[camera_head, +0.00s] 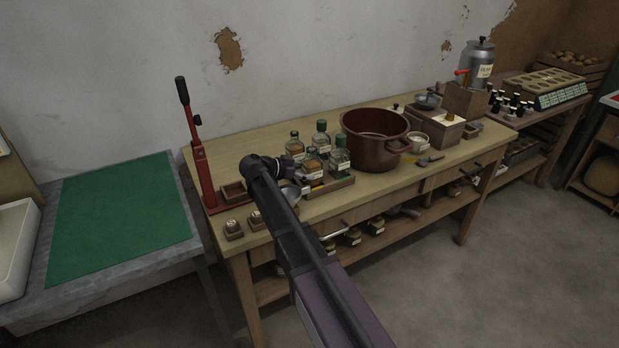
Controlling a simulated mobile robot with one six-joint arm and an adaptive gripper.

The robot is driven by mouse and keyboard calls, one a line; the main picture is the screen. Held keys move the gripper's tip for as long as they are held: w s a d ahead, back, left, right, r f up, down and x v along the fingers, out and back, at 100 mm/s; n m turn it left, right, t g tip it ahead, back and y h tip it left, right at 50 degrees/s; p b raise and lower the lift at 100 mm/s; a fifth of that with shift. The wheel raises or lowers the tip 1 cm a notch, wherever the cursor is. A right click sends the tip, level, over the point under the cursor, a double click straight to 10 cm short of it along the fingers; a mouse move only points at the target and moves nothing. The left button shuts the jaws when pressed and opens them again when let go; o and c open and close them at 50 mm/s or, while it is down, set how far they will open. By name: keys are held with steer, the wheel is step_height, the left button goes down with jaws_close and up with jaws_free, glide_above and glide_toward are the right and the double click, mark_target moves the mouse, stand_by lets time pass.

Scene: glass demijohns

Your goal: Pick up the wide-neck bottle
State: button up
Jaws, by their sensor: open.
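A group of glass bottles with dark green caps stands on the wooden workbench (232,152). One is at the back left (295,147), one at the back right (321,139), one at the front left (312,164) and one at the front right (341,160). Some have orange-brown contents and pale labels. I cannot tell which has the wide neck. My black gripper (286,167) is at the end of my arm, just left of the front left bottle, and seems apart from it. Its fingers are small and dark. It is open, with nothing seen in it.
A big brown pot (375,138) stands right of the bottles. A red lever press (203,172) stands at the bench's left end. A small wooden tray (333,186) lies before the bottles, and small labelled blocks (234,229) sit at the front left. A green mat (122,215) lies clear at left.

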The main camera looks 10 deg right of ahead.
steer(key=shift+b+x, duration=0.4)
steer(key=shift+x, duration=1)
steer(key=shift+f, duration=0.1)
steer(key=c, duration=1.1)
